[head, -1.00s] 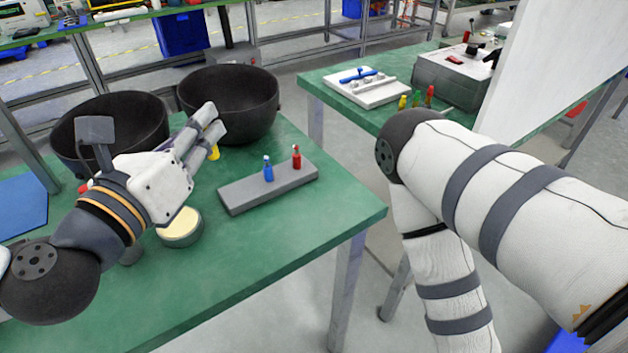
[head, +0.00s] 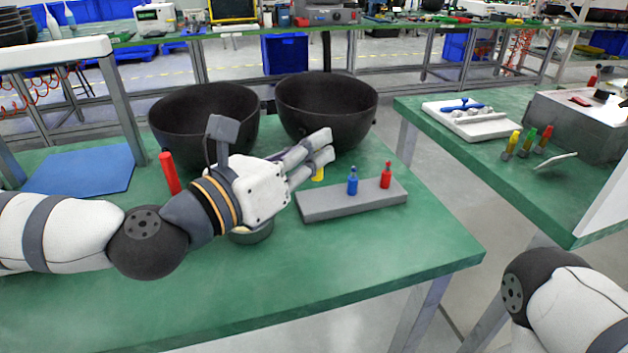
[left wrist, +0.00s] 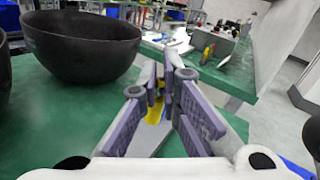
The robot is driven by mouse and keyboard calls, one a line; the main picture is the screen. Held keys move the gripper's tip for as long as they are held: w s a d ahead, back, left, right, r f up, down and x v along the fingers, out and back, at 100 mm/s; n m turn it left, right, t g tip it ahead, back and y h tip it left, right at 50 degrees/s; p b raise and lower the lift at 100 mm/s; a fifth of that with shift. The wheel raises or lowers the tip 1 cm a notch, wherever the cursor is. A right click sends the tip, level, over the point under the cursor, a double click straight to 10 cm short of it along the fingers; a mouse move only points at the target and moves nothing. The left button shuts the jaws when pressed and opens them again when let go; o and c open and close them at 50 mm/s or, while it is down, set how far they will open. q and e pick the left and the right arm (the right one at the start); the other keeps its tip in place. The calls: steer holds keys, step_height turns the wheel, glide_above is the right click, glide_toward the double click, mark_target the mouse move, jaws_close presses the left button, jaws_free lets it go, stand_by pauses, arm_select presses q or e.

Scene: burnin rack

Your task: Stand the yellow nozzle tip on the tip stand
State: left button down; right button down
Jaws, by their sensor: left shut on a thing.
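The yellow nozzle tip (head: 319,173) is held in my left gripper (head: 322,150), which is shut on it. It hangs below the fingertips, above or just behind the left part of the grey tip stand (head: 325,206); I cannot tell whether it touches. In the left wrist view, the yellow tip (left wrist: 155,112) shows between the fingers (left wrist: 160,95), partly hidden by them. A blue tip (head: 352,182) and a red tip (head: 386,176) stand upright on the stand, toward its right. My right gripper is out of view.
Two black bowls (head: 205,118) (head: 326,105) stand behind the gripper. A round container (head: 252,235) is partly hidden under my left arm. The table's front right is clear. Another table (head: 430,120) stands right.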

arm_select(q)
steer(key=f, duration=0.1)
steer(key=w+f, duration=0.1)
steer(key=f, duration=0.1)
steer(key=w+f+b, duration=0.1)
steer(key=f, duration=0.1)
steer(key=shift+f, duration=0.1)
steer(key=shift+s, duration=0.1)
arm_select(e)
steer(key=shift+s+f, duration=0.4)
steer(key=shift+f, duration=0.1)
arm_select(q)
steer(key=shift+f, duration=0.15)
steer(key=shift+f, duration=0.2)
steer(key=c, duration=1.8)
jaws_free()
steer(key=shift+r, duration=0.15)
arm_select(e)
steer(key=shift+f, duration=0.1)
